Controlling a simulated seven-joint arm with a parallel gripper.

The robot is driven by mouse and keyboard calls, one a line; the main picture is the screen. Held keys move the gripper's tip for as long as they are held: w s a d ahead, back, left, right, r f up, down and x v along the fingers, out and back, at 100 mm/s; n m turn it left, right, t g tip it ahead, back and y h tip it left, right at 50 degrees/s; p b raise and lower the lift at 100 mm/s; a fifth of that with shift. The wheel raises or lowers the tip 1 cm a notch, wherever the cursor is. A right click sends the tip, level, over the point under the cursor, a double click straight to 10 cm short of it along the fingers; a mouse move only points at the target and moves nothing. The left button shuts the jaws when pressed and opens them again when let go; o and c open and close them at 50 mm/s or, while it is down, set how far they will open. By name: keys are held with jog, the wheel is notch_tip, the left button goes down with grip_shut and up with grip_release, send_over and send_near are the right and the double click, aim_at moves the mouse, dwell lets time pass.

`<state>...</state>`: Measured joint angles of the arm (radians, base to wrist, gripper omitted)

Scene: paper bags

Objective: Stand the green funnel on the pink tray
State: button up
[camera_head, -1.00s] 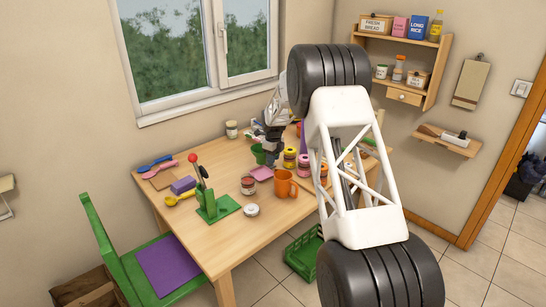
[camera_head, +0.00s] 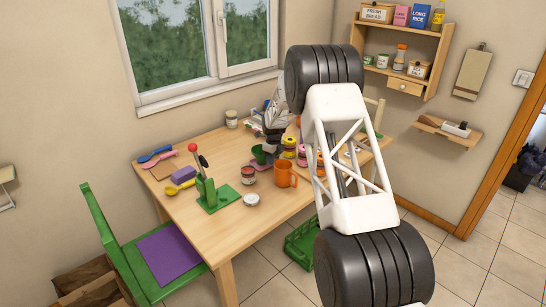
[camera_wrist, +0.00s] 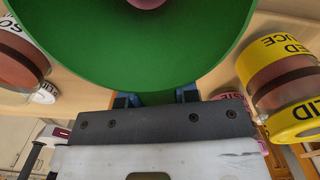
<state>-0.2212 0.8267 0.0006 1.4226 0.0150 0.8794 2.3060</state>
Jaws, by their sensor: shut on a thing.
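The green funnel fills the upper part of the wrist view (camera_wrist: 120,60), its wide mouth facing the camera. My gripper (camera_wrist: 156,97) is shut on the funnel's near rim, with a blue fingertip on each side of the grip. A pink patch shows at the funnel's centre; I cannot tell what it is. The tray is largely covered there. I cannot tell whether the funnel touches it.
Yellow-labelled jars (camera_head: 289,147) stand just right of the gripper. An orange mug (camera_head: 284,174) and a red-labelled jar (camera_head: 248,175) stand in front. A green stand with a red-knobbed lever (camera_head: 210,190) is further left. My white arm link hides the table's right part.

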jog(key=shift+f, duration=0.2)
jog(key=o, duration=1)
jog(key=shift+r, duration=3.9)
